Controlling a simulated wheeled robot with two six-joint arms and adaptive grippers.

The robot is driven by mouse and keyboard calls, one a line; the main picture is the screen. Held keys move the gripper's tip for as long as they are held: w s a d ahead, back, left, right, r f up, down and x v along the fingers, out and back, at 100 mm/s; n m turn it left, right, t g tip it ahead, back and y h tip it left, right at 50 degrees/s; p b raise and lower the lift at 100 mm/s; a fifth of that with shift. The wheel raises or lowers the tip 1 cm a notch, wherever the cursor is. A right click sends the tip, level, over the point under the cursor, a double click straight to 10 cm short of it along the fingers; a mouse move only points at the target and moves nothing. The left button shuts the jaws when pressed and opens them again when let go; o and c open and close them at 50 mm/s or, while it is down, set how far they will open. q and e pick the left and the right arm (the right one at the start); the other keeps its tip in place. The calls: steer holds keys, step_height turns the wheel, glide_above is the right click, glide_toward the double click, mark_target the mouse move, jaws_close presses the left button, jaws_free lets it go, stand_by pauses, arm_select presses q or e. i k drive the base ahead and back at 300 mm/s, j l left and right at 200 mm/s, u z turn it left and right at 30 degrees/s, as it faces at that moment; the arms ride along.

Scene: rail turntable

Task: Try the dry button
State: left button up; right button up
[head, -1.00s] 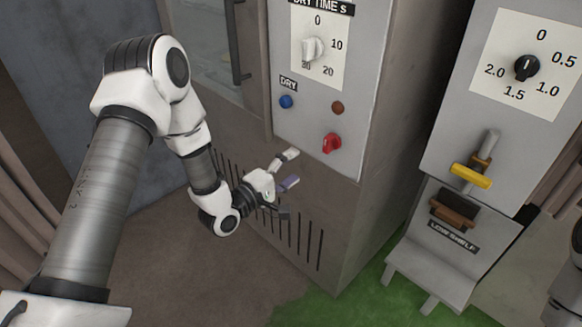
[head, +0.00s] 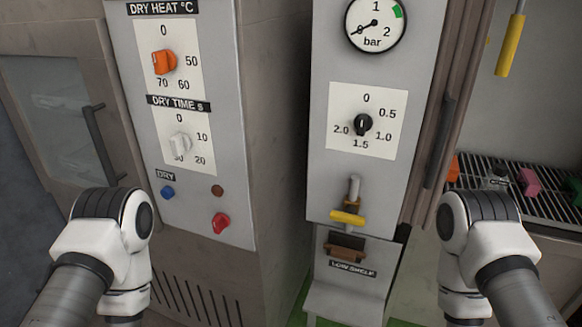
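The blue button (head: 168,192) under the DRY label sits low on the grey control panel (head: 232,180) at the left. Beside it are a small brown-red round lamp or button (head: 217,190) and a red knob (head: 221,222). Above are the white DRY TIME dial (head: 180,145) and the orange DRY HEAT dial (head: 162,62). My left arm stands in front of the panel's lower left, and my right arm is at the lower right. Neither gripper shows in the head view now.
A second panel at the centre carries a pressure gauge (head: 376,22), a black dial (head: 363,124) and a yellow-handled lever (head: 348,216). A low shelf (head: 345,303) juts out below it. A rack (head: 545,205) with coloured pieces is at the right. A door handle (head: 103,143) is at the left.

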mark_target(167, 193)
steer(key=u, duration=0.85)
